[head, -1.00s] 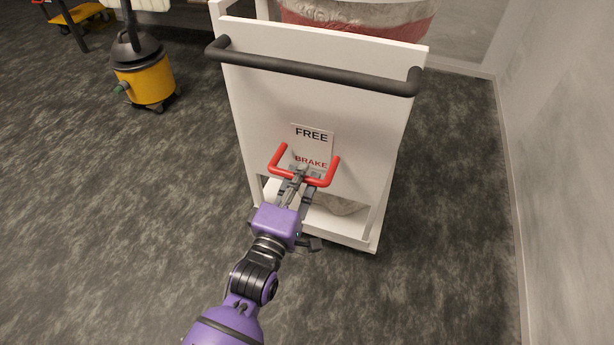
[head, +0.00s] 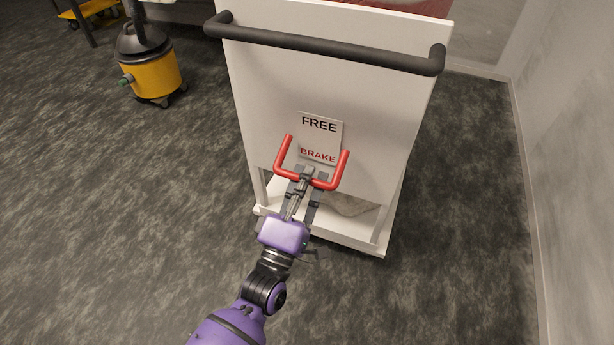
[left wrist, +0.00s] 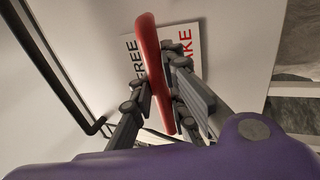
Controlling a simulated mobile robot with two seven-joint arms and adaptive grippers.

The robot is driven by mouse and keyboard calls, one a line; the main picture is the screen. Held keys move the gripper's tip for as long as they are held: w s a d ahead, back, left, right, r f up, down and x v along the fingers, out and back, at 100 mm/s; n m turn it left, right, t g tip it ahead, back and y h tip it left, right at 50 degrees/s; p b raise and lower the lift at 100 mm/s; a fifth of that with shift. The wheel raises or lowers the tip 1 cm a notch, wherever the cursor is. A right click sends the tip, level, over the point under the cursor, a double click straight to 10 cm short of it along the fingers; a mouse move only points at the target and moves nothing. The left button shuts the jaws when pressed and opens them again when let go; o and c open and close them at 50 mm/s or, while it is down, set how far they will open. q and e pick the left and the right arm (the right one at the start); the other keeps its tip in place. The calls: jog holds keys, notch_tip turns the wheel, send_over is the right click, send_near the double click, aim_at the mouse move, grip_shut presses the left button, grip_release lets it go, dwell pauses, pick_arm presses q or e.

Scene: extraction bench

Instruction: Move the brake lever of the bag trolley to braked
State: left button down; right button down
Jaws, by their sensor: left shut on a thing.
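The bag trolley (head: 270,95) is a white upright panel with a black push handle (head: 330,52) along its top. Its red U-shaped brake lever (head: 340,172) sits low on the panel, in front of a plate (head: 320,139) marked FREE above and BRAKE below. The lever's crossbar is just below the word BRAKE. My left gripper (head: 306,177) is shut on the middle of the crossbar. In the left wrist view the lever (left wrist: 152,65) lies between the fingers (left wrist: 158,97), and the plate (left wrist: 188,45) is partly hidden behind it. My right gripper is not in view.
A yellow and black vacuum cleaner (head: 150,75) stands on the dark carpet at the upper left. A grey wall (head: 560,150) runs along the right side. The carpet left of the trolley (head: 170,180) is clear.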

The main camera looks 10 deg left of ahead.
pick_arm(q)
jog(key=shift+f, duration=0.45)
jog(key=c, duration=1.9)
grip_release()
jog(key=shift+s, duration=0.1)
jog(key=shift+o, duration=0.8)
jog(key=shift+r, duration=0.2)
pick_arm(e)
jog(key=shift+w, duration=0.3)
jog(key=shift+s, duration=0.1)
pick_arm(q)
jog(key=shift+s, duration=0.1)
jog(key=v, duration=0.7)
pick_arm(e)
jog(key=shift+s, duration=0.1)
pick_arm(q)
jog(key=shift+s+a+f, duration=0.1)
jog(key=shift+s, duration=0.05)
